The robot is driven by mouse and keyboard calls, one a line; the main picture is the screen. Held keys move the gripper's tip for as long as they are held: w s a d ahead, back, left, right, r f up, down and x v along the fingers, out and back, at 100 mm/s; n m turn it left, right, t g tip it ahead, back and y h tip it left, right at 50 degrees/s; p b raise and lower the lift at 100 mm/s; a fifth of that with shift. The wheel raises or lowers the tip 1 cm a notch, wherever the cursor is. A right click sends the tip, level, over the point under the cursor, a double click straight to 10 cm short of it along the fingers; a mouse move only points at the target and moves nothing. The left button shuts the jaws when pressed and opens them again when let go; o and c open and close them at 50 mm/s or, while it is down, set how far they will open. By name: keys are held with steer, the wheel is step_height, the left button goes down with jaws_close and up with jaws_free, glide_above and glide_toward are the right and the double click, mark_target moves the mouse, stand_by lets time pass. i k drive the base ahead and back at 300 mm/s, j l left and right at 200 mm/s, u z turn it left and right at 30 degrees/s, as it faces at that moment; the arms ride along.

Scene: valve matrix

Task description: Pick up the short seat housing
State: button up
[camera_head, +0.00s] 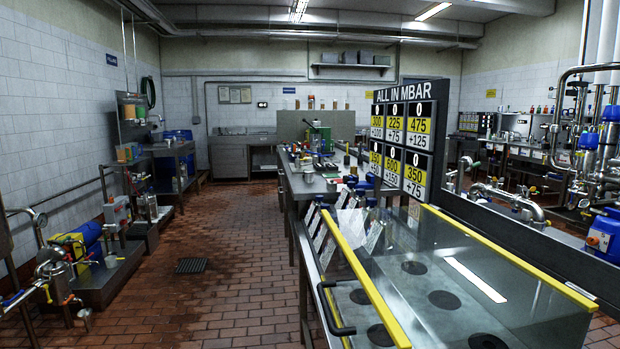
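I cannot make out which object is the short seat housing. Small metal and coloured parts stand on the long steel workbench (288,185) in the middle, too small and far off to tell apart. A green bench device (318,137) stands toward the far end of that bench. Blue-topped parts (358,183) stand near its close end. My gripper is not in view.
A glass-topped table with yellow edge rails (372,290) and dark round spots fills the right foreground. A pressure board (404,140) stands behind it. Pumps and piping (88,255) line the left wall. The brick floor (225,260) between is mostly clear, with a drain grate (192,265).

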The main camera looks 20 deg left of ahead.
mark_target(309, 173)
steer(key=u, duration=0.8)
steer(key=i+j+u, duration=0.3)
steer(key=i, duration=0.25)
steer(key=i+u, duration=0.35)
steer(key=i, duration=2.05)
steer(key=i+z, duration=0.15)
steer(key=i, duration=0.7)
steer(key=i+j+z, duration=0.1)
steer(key=i, duration=0.75)
steer(key=i+z, duration=0.25)
steer(key=i+l, duration=0.3)
